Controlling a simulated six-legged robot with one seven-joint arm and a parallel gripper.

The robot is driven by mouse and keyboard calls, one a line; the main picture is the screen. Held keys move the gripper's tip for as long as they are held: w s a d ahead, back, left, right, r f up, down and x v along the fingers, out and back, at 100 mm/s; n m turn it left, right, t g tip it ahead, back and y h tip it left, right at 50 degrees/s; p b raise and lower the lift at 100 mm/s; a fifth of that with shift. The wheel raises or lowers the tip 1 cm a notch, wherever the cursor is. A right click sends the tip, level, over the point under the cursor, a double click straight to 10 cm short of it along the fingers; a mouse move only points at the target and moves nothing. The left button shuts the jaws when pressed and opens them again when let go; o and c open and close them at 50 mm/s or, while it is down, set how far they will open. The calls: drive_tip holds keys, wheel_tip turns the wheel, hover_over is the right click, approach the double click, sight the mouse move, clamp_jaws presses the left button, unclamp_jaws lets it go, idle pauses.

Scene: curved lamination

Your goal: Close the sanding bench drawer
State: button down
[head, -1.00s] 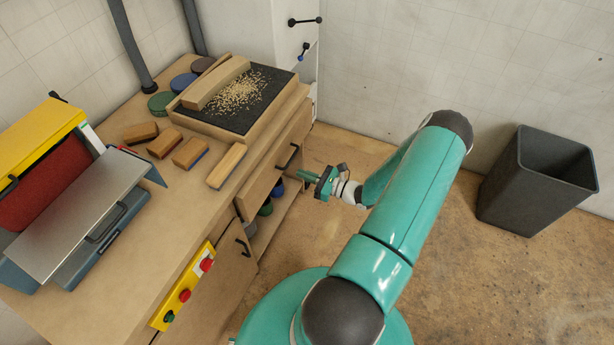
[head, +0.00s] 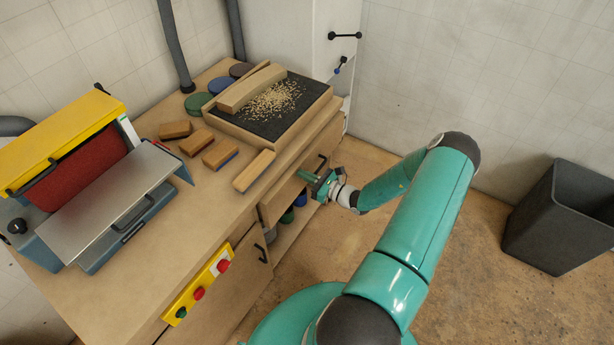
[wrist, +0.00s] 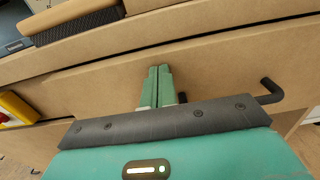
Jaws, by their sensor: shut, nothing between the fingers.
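The sanding bench drawer (head: 282,198) is in the bench side under the top's edge, and its wooden front fills the middle of the wrist view (wrist: 100,92). A dark seam runs along its upper edge; I cannot tell how far the drawer stands out. Its dark bar handle (head: 322,163) shows at the far end, and to the right in the wrist view (wrist: 270,92). My gripper (head: 303,176) is shut and empty. Its fingertips (wrist: 160,68) point at the drawer front, left of the handle, at or very near the surface; contact is unclear.
Wooden sanding blocks (head: 221,152) and a tray of sawdust (head: 270,107) lie on the bench top (head: 150,215). A yellow switch panel (head: 200,290) is on the bench side. Coloured items sit on the open shelf below the drawer. A dark bin (head: 562,220) stands right; the floor between is clear.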

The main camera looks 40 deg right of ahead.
sight(294, 169)
drive_tip(key=x, duration=0.4)
drive_tip(key=shift+w, duration=0.1)
drive_tip(key=shift+w+a+r, duration=0.1)
drive_tip(key=shift+w+r, duration=0.05)
drive_tip(key=shift+w, duration=0.1)
